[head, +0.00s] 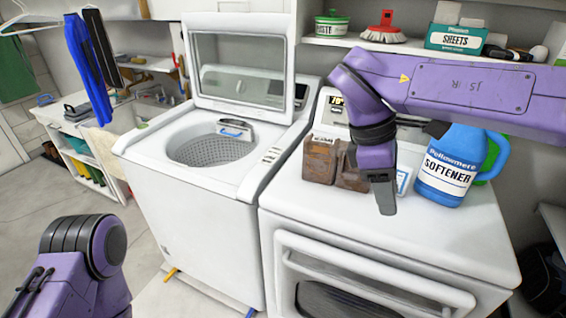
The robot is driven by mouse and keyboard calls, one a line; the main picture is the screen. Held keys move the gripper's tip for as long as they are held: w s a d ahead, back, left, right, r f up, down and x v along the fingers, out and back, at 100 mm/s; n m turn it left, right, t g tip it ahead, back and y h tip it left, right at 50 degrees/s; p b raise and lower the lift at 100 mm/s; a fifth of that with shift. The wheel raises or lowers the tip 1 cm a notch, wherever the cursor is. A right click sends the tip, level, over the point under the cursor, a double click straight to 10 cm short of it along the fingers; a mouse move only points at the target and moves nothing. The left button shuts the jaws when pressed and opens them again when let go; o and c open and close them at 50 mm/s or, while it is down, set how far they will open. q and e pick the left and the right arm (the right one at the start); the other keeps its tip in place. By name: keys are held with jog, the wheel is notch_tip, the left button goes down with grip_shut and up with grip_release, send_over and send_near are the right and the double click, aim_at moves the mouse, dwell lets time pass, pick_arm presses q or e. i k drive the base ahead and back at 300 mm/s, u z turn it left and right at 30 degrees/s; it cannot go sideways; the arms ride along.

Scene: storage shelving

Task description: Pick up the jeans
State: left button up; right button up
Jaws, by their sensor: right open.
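A long bright blue garment (85,70) hangs at the upper left beside a narrow dark garment (103,50). I cannot tell whether either one is the jeans. My right gripper (385,196) points down over the dryer top, in front of the brown containers and left of the blue softener jug. It is open, with no garment in it, and it is far to the right of the hanging clothes. Only a purple part of my left arm shows at the lower left; its gripper is out of view.
An open top-loading washer (205,215) stands left of the white dryer (455,240). Brown containers (320,160) and a softener jug (448,170) stand on the dryer. A shelf (345,42) holds a sheets box (455,40). Free floor (50,195) lies at left.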

aim_at(324, 158)
jog(key=u, duration=0.1)
jog(key=i, duration=1)
